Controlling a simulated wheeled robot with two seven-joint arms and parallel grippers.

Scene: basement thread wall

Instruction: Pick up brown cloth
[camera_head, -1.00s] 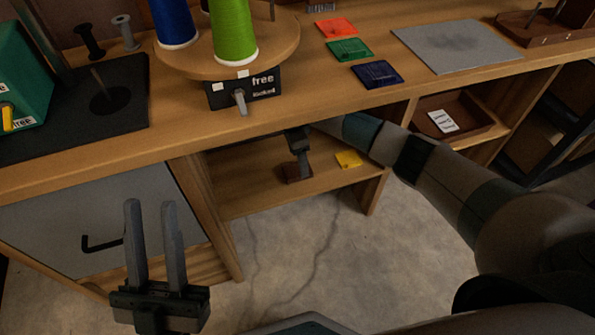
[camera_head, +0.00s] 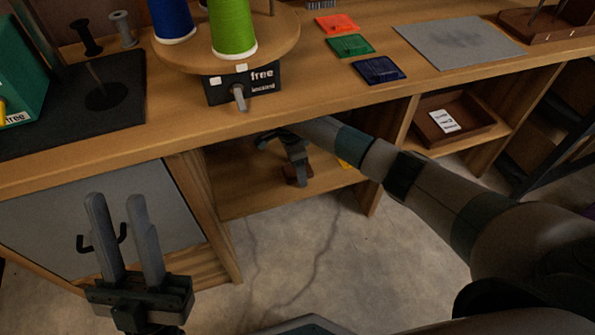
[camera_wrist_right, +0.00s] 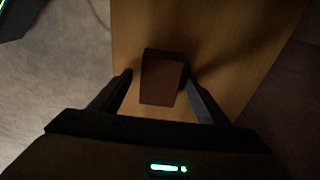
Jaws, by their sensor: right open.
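The brown cloth (camera_wrist_right: 162,78) looks like a small folded dark block on the wooden shelf in the right wrist view. In the head view the brown cloth (camera_head: 290,170) shows only in part on the lower shelf, behind my right gripper (camera_head: 299,174). My right gripper (camera_wrist_right: 157,74) is open, with one finger on each side of the cloth. I cannot tell whether the fingers touch it. My left gripper (camera_head: 117,202) is open and empty, in front of the grey cabinet door.
The lower shelf (camera_head: 240,190) lies under the worktop edge. A yellow cloth (camera_head: 345,164) is mostly hidden by my right arm. Orange (camera_head: 336,25), green (camera_head: 350,46) and navy (camera_head: 379,69) cloths lie on the worktop. A brown tray (camera_head: 470,130) holds a white label.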

